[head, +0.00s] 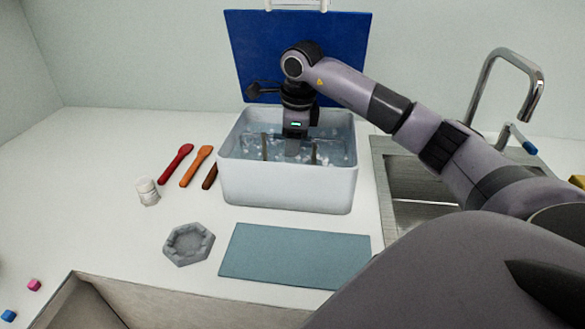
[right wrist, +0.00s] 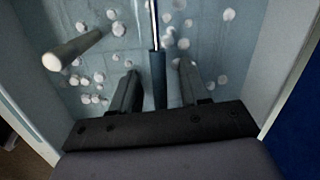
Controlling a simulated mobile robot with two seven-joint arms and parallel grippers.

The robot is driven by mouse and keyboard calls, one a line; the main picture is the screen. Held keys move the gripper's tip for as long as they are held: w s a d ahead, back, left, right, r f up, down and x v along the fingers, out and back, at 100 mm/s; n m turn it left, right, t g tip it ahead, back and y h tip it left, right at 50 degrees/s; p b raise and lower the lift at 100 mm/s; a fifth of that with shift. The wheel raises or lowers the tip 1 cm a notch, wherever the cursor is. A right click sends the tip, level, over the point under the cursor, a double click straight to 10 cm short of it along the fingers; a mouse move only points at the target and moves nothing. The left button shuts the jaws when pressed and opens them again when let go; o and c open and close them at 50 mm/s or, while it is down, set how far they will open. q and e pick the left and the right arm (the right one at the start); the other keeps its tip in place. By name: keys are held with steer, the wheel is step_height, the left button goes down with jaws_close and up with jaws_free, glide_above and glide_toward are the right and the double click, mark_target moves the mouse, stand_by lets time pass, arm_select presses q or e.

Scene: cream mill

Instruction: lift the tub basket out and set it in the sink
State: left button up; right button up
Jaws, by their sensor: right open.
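The white tub (head: 287,190) stands on the counter, holding water with many small white lumps. Dark upright posts of the tub basket (head: 264,147) show inside it; the rest of the basket is hard to make out. My right gripper (head: 292,147) reaches down into the tub between these posts. In the right wrist view its open fingers (right wrist: 158,80) lie either side of a thin dark bar (right wrist: 154,30), likely the basket's handle; I cannot tell if they touch it. A pale round post (right wrist: 78,48) slants at left there. The metal sink (head: 385,160) is right of the tub, partly hidden by my arm. My left gripper is out of view.
A blue board (head: 245,45) stands behind the tub. A tap (head: 485,80) rises over the sink. Red (head: 175,163), orange (head: 196,166) and brown (head: 210,177) utensils, a white jar (head: 148,191), a grey hexagonal dish (head: 188,257) and a teal mat (head: 295,256) lie around it.

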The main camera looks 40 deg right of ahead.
jaws_close()
steer(key=shift+r, duration=0.15)
